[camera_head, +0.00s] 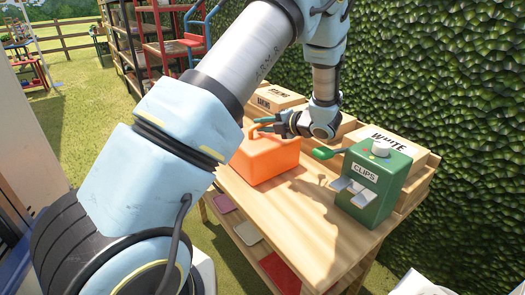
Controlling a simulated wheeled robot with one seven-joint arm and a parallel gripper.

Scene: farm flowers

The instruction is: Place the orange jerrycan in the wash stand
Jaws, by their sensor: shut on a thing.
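The orange jerrycan (267,158) stands upright on, or just over, the wooden table (315,228); I cannot tell whether its base touches. Its looped handle is at the top. My gripper (262,124) reaches in from the right and is shut on the jerrycan at its handle. The jerrycan's left side is partly hidden behind my arm. I cannot make out a wash stand for certain in this view.
A green clips dispenser (370,180) stands on the table's right, near a green scoop (328,153). Cardboard boxes (277,98) line the back by the hedge (450,70). A lower shelf holds coloured items (247,232). Tabletop in front is clear. A red-framed rack (170,40) stands beyond.

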